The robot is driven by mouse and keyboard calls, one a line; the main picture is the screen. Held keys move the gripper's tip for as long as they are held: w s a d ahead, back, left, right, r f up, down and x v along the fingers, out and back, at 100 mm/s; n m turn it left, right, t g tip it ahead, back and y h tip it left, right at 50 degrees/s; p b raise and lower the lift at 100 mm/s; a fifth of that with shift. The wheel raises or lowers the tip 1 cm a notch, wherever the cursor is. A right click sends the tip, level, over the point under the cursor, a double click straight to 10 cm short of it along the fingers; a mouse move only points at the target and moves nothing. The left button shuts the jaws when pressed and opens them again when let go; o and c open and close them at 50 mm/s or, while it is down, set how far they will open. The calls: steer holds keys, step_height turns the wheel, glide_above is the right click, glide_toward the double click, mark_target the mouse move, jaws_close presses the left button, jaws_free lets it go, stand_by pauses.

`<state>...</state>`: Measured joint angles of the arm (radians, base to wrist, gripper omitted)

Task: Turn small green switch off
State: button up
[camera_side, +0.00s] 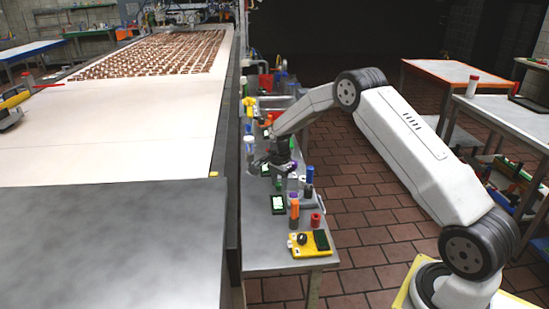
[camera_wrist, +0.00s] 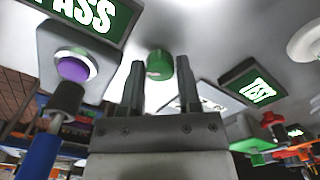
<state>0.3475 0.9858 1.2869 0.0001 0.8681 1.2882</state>
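A small green cylindrical knob (camera_wrist: 160,63) shows near the top middle of the wrist view, and it may be the green switch. It stands against a pale grey surface. My gripper (camera_wrist: 161,72) is open, with one dark finger on each side of the knob in the picture. I see gaps between the fingers and the knob; how far it lies beyond the fingertips I cannot tell. In the side view my gripper (camera_side: 272,164) is low over the cluttered narrow bench. The knob cannot be made out there, and its on or off position is unclear.
A PASS sign (camera_wrist: 92,12) and a purple button (camera_wrist: 73,68) lie left of the fingers; a TEST sign (camera_wrist: 255,88) lies right. On the bench (camera_side: 262,256), a yellow device (camera_side: 309,244) and orange bottle (camera_side: 294,212) stand in front. A conveyor (camera_side: 120,155) runs along its left.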

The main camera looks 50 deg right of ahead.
jaws_close()
steer(key=shift+n, duration=0.5)
steer(key=n, duration=0.5)
steer(key=shift+n, duration=0.3)
steer(key=n, duration=0.5)
steer(key=shift+n, duration=0.3)
steer(key=shift+o, duration=1.3)
jaws_free()
